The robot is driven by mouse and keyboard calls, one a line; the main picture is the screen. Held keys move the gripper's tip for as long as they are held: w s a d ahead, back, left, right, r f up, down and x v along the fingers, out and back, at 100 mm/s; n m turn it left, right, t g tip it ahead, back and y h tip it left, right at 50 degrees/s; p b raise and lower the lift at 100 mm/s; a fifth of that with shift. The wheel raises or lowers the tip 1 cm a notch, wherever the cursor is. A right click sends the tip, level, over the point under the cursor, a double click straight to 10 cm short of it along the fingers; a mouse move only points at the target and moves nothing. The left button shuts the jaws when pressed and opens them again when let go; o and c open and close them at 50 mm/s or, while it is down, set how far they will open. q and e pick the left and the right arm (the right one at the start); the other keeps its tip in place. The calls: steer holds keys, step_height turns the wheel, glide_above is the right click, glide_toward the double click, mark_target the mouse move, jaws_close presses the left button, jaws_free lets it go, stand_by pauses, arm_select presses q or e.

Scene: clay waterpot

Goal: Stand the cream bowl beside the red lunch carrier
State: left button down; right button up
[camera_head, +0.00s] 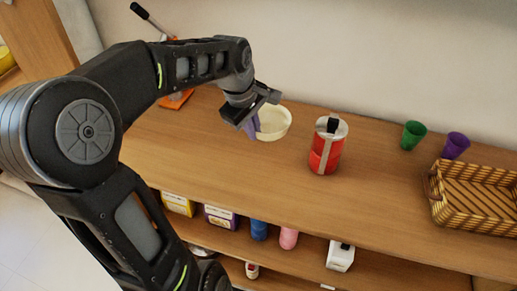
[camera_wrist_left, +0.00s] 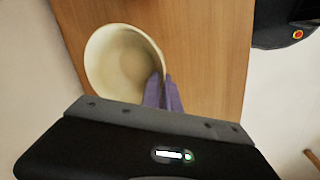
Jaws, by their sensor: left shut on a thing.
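The cream bowl (camera_head: 275,122) is upright at the wooden shelf top, to the left of the red lunch carrier (camera_head: 325,147), with a gap between them. I cannot tell whether its base touches the wood. My left gripper (camera_head: 254,127) is shut on the bowl's left rim with its purple fingers. The left wrist view shows the bowl (camera_wrist_left: 122,63) from above, empty, with the fingers (camera_wrist_left: 163,92) at its wall. The red carrier has a pale lid and a dark handle part on top. My right gripper is not in view.
A green cup (camera_head: 413,135) and a purple cup (camera_head: 455,145) stand right of the carrier. A woven basket (camera_head: 475,195) is at the far right. An orange item (camera_head: 176,99) lies behind my arm. Several containers fill the lower shelf. The wood in front of the bowl is clear.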

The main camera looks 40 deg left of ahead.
arm_select(q)
steer(key=shift+f, duration=1.75)
steer(key=shift+f, duration=1.85)
steer(key=shift+f, duration=0.25)
steer(key=c, duration=1.6)
jaws_free()
steer(key=shift+r, duration=0.1)
steer(key=shift+r, duration=0.15)
steer(key=v, duration=1.2)
